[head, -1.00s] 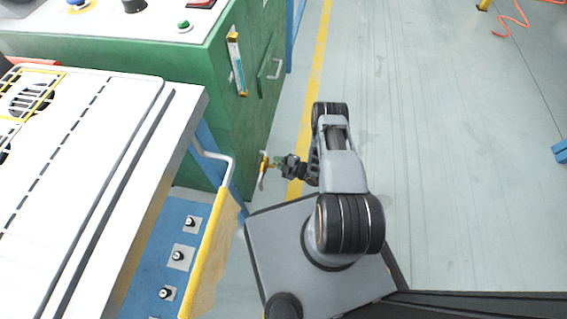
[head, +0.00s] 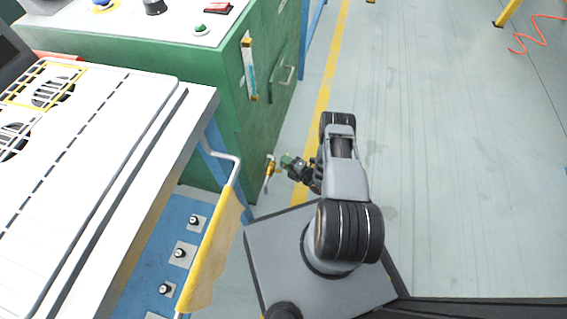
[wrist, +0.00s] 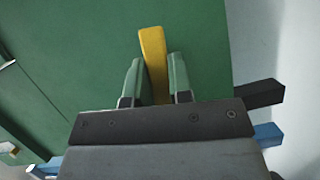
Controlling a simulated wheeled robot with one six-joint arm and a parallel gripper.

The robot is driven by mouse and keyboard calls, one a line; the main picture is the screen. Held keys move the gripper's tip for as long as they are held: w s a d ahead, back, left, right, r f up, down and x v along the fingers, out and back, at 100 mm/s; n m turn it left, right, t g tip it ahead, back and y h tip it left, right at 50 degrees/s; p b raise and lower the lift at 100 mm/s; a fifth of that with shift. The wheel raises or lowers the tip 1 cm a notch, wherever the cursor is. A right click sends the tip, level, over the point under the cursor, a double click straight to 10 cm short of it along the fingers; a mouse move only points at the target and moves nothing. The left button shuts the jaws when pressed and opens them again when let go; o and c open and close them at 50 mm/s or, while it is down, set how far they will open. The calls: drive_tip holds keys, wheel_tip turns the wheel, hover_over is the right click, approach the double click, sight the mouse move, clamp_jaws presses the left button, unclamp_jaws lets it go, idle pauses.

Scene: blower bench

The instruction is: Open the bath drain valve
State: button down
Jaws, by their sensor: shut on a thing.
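The drain valve has a yellow handle (head: 270,167) low on the side of the green cabinet, by its corner. In the wrist view the yellow handle (wrist: 153,52) stands between the two green fingers of my gripper (wrist: 154,82), its far end sticking out past the fingertips. My gripper (head: 286,162) is shut on the handle. The base of the handle and the valve body are hidden behind the gripper in the wrist view.
The green cabinet (head: 225,130) has a door handle (head: 287,75) and a sight gauge (head: 249,68). A white bench (head: 110,130) with a yellow-covered rail (head: 213,255) stands at left.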

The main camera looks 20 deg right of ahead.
drive_tip(key=shift+a, duration=0.15)
drive_tip(key=c, duration=1.3)
unclamp_jaws()
drive_tip(key=shift+w+a, duration=0.1)
drive_tip(key=shift+o, duration=1.4)
drive_tip(key=shift+d, duration=0.25)
